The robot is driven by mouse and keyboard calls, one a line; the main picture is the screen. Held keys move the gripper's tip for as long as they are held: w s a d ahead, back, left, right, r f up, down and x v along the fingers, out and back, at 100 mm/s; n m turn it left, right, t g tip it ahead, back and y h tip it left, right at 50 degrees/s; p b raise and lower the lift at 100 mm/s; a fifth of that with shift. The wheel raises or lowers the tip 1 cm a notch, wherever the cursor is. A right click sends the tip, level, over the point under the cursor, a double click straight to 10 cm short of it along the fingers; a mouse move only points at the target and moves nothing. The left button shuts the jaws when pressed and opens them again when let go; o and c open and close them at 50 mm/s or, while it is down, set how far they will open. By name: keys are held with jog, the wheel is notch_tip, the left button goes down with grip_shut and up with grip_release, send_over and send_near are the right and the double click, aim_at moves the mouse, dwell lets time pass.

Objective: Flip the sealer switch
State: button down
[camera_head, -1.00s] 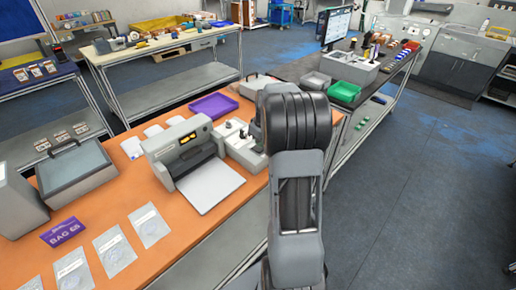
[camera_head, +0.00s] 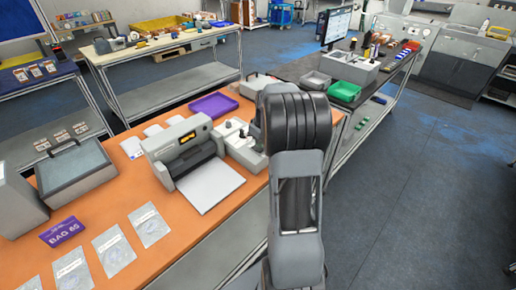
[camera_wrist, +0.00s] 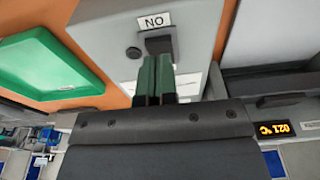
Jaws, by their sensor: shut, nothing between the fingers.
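The grey sealer (camera_head: 183,150) stands on the orange bench in the head view, with a small lit display. Beside it is a pale grey control box (camera_head: 240,146), partly behind my arm. In the wrist view, a grey housing (camera_wrist: 193,22) carries a dark switch (camera_wrist: 159,45) below a label (camera_wrist: 154,21) that reads ON upside down. My gripper (camera_wrist: 155,80) has green fingers, shut and empty, with tips just below the switch in the picture. I cannot tell whether they touch it. The gripper is hidden behind my arm in the head view.
A green tray (camera_wrist: 62,62) lies at the left of the wrist view. An amber display (camera_wrist: 275,129) shows at the right. A purple tray (camera_head: 213,105) and clear bags (camera_head: 149,225) lie on the bench (camera_head: 150,262).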

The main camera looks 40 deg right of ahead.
jog(key=shift+f+b, duration=0.7)
jog(key=shift+f, duration=0.3)
dwell(0.4)
jog(key=shift+r+p, duration=2.5)
jog(key=shift+r, duration=1.1)
